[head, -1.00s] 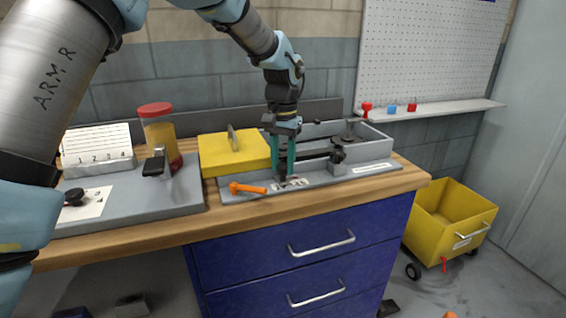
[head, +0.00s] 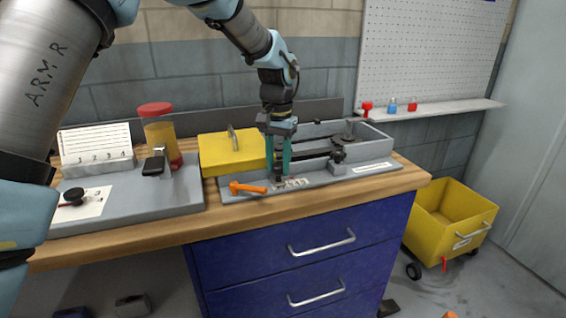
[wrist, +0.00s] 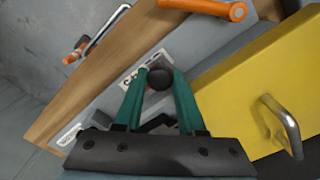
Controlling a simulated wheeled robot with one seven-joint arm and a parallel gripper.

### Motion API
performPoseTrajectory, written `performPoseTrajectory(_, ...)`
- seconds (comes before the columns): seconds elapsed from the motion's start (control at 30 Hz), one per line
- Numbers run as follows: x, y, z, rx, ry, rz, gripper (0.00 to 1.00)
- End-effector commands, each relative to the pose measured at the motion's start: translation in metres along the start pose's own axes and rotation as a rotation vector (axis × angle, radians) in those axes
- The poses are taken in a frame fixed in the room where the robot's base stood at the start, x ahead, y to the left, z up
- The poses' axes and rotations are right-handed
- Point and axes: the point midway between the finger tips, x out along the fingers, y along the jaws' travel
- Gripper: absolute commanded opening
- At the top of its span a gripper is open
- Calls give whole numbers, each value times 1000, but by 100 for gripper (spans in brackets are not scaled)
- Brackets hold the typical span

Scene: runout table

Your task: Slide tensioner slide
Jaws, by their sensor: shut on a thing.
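The tensioner slide shows as a dark knob (wrist: 160,79) between my gripper's fingertips in the wrist view. In the head view my gripper (head: 279,176) points down at the left part of the grey tensioner fixture (head: 340,184), beside a printed scale label (head: 297,183). Its teal fingers are shut on the dark knob. The fingers hide part of the slide and its track. An orange lever (head: 248,188) lies just left of the gripper on the fixture's front; it also shows in the wrist view (wrist: 215,8).
A yellow cover (head: 222,153) with a handle stands close left of the gripper. A dark clamp post (head: 338,160) and a grey tray (head: 372,140) are to the right. A grey board (head: 130,205) with a jar (head: 160,135) is at the left. A yellow cart (head: 440,215) stands on the floor.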

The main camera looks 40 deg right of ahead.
Motion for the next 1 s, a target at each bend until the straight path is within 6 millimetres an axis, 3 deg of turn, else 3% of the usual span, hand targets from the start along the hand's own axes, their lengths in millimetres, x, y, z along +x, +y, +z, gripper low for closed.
performPoseTrajectory(0.1,-1,-11,10,-3,1,-2,0)
performPoseTrajectory(0.33,-1,-11,9,-2,2,-2,0)
performPoseTrajectory(0.37,-1,-11,9,-2,2,-2,42)
performPoseTrajectory(0.43,-1,-11,9,-2,2,-2,50)
performPoseTrajectory(0.77,-3,-10,9,-2,1,-1,52)
performPoseTrajectory(1.0,-39,-10,8,-2,6,-2,52)
